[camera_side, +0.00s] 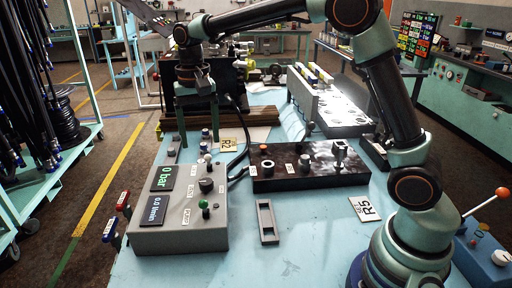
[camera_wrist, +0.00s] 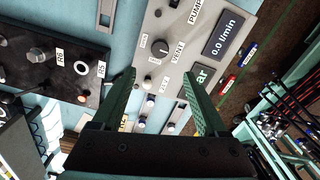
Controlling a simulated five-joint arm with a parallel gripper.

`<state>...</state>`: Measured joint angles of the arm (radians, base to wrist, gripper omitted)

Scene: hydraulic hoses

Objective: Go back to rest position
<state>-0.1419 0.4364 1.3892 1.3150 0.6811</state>
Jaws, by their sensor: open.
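My gripper (camera_side: 199,141) points down, with its two green fingers spread apart and nothing between them. It hangs over the far end of the grey control box (camera_side: 150,233), near several small knobs. In the wrist view my gripper (camera_wrist: 158,75) is also open and empty, with the control box (camera_wrist: 185,45) beneath its fingers. My arm reaches across from the right, its elbow high at the top of the side view. The side view does not clearly show how far the fingertips are above the table.
A black block (camera_side: 310,181) with several ports stands on the light blue table (camera_side: 290,262). A grey slotted piece (camera_side: 267,222) lies in front. Hoses (camera_side: 40,80) hang left.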

